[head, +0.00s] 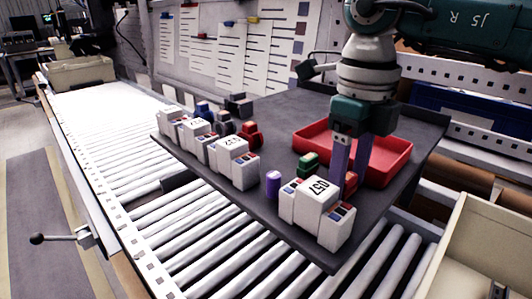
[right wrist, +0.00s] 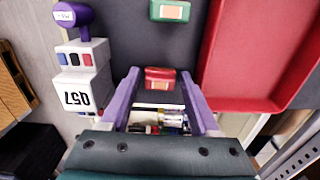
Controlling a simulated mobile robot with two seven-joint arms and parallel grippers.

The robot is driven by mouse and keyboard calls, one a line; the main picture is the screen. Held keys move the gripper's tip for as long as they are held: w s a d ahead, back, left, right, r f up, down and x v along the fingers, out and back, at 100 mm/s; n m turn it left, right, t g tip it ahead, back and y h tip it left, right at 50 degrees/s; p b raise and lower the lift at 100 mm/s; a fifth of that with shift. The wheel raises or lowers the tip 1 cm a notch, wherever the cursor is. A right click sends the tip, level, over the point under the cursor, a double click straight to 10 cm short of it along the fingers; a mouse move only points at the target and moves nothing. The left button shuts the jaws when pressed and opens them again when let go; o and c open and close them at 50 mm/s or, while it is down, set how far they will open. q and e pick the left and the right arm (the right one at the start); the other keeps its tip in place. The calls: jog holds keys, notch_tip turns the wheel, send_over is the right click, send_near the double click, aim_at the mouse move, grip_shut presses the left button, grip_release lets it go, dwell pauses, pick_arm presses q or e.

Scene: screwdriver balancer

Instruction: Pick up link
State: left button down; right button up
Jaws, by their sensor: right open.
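No part is marked as the link, and I cannot tell which one it is. My right gripper (head: 344,184) points down at the tray's left side, its purple fingers apart. In the right wrist view the right gripper (right wrist: 160,76) is open with a small red block (right wrist: 160,84) between its fingers. I cannot tell whether they touch it. The red block (head: 350,180) is partly hidden behind a finger in the head view. A green block (head: 308,163) lies near it and also shows in the right wrist view (right wrist: 170,10). My left gripper is not in view.
A white block unit (head: 316,208) stands in front of the gripper, with more white units (head: 232,162) to the left. A red tray (head: 392,172) lies right on the dark board (head: 275,220). Rollers (head: 200,231) run below.

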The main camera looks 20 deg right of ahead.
jog(key=shift+c, duration=0.4)
grip_shut()
jog(key=shift+r, duration=0.1)
